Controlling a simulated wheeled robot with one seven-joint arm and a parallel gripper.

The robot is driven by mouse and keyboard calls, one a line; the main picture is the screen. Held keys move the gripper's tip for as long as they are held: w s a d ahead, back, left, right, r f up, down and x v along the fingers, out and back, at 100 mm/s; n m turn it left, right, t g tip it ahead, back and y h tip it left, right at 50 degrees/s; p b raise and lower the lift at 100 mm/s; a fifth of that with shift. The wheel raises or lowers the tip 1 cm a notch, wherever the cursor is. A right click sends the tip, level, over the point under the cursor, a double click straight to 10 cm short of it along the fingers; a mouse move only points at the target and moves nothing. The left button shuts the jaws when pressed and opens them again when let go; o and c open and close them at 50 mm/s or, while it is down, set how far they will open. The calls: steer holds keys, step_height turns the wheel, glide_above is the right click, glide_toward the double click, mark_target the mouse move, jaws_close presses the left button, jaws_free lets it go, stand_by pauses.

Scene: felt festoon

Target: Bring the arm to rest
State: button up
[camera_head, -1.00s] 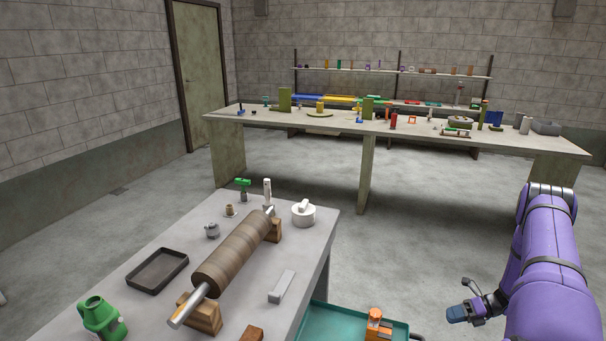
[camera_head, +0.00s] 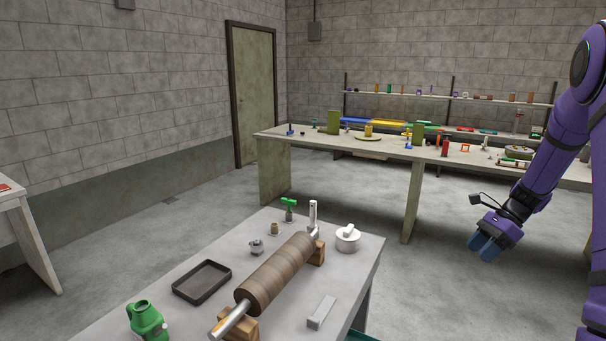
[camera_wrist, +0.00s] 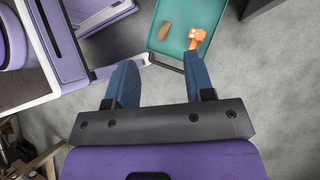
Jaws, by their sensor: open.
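My purple arm is at the right of the head view. My gripper (camera_head: 484,247) hangs at its end with blue fingers pointing down, over open floor right of the near table. In the wrist view my gripper (camera_wrist: 156,82) shows its two blue fingers spread apart with nothing between them. Below and beyond the fingers is a teal tray (camera_wrist: 158,38) holding an orange object (camera_wrist: 196,37) and a brown block (camera_wrist: 164,31).
The near grey table (camera_head: 345,283) carries a brown roller (camera_head: 275,273) on wooden blocks, a black tray (camera_head: 202,281), a green jug (camera_head: 147,320) and a white pot (camera_head: 347,239). A long workbench (camera_head: 340,149) with many small items stands behind. Grey floor lies between them.

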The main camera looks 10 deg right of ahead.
steer(key=s+a+r+n+h, duration=0.2)
steer(key=s+a+r+n, duration=0.1)
steer(key=a+r, duration=0.25)
steer(key=s+a+r+n+t+h, duration=0.1)
steer(key=s+a+r+n, duration=0.3)
steer(key=r, duration=0.3)
steer(key=s+a+r+n+h, duration=0.2)
steer(key=s+a+r+n, duration=0.1)
steer(key=a+r, duration=0.3)
steer(key=s+a+r+n+t+h, duration=0.1)
steer(key=s+a+r+n+t, duration=0.1)
steer(key=s+n, duration=0.3)
steer(key=s+a+r+n+t+h, duration=0.1)
steer(key=s+a+n, duration=0.4)
steer(key=s, duration=0.6)
step_height(320, 180, up, 2)
steer(key=shift+s+a+r+n+t+h, duration=0.2)
steer(key=shift+s+r+n+t+h, duration=0.15)
steer(key=shift+t, duration=0.45)
